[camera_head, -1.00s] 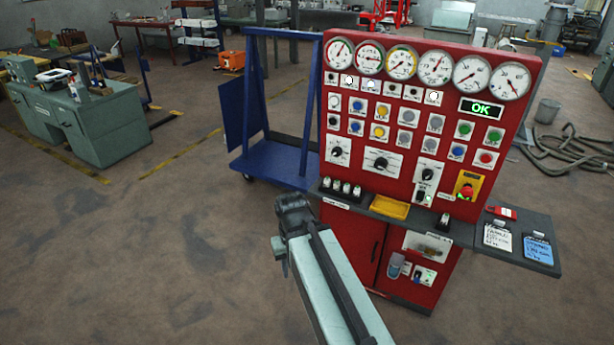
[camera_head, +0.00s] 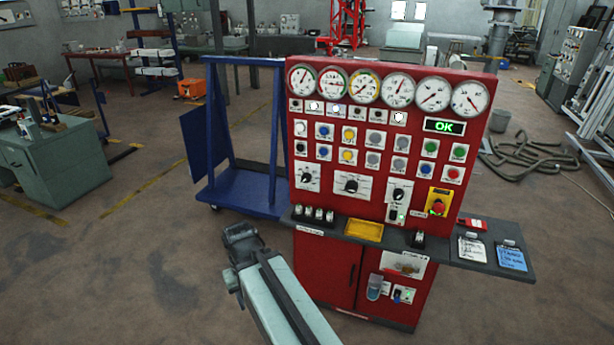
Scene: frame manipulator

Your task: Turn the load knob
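The red control panel (camera_head: 470,120) stands upright right of centre. Three black rotary knobs sit in a row low on its face: a left knob (camera_head: 308,178), a wide-plated middle knob (camera_head: 352,185) and a right knob (camera_head: 398,193). Their labels are too small to read, so I cannot tell which is the load knob. My pale green arm reaches up from the bottom edge. Its dark far end (camera_head: 240,240) is in front and to the left of the panel, apart from the knobs in the picture. I cannot make out gripper fingers there.
A grey shelf (camera_head: 455,252) juts from the panel below the knobs, with a yellow tray (camera_head: 363,231) and clipboards at right. A red emergency button (camera_head: 437,207) sits right of the knobs. A blue trolley (camera_head: 240,190) stands close on the left. The floor in front is clear.

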